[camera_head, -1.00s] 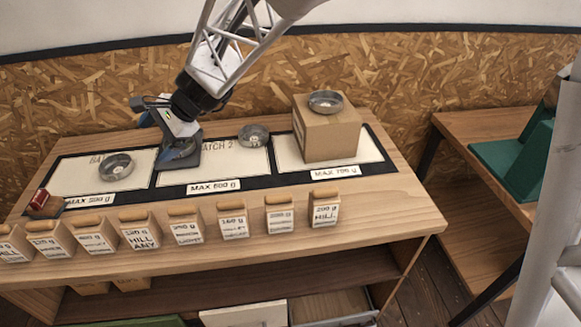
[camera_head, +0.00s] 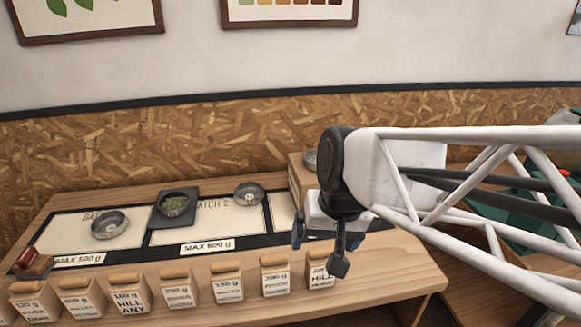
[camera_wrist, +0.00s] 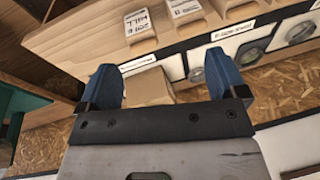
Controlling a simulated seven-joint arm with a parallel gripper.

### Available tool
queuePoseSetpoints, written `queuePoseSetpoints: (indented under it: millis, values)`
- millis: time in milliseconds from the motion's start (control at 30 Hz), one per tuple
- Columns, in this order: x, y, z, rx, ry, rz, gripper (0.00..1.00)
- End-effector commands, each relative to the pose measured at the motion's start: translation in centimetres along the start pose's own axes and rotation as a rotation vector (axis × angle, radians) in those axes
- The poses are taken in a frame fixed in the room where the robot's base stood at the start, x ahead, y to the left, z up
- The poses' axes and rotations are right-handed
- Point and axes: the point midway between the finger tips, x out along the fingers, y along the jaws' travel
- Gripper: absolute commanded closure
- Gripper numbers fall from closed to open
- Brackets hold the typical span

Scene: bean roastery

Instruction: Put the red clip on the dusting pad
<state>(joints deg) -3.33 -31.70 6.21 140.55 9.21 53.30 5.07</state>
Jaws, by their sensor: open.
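A small red object (camera_head: 27,258), possibly the red clip, is at the left end of the bench against a small wooden block. A second small red thing (camera_head: 565,173) shows at the green container on the right; I cannot tell what it is. A dark square piece (camera_head: 163,221) with a round dish of greenish bits stands between the two left white panels; I cannot tell whether it is the dusting pad. My gripper (camera_head: 320,245) is open and empty over the bench's right part. Its blue fingers (camera_wrist: 160,65) are spread apart in the wrist view.
A cardboard box (camera_head: 296,180) stands close behind my gripper, with a metal dish on top partly hidden by my arm. Metal dishes (camera_head: 109,226) (camera_head: 249,194) stand on the panels. A green container (camera_head: 490,205) is at right.

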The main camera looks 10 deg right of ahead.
Motion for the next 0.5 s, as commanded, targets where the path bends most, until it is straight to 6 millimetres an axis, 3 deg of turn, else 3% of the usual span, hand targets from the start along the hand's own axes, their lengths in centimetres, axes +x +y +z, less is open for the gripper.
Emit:
queuePoseSetpoints:
  millis: [100,200,500]
  values:
    - [-0.6,2.7,2.0,-0.052,0.026,0.072,0.09]
    - [-0.8,4.1,3.2,-0.085,0.036,0.115,0.09]
    - [-1.0,5.2,4.1,-0.112,0.041,0.15,0.09]
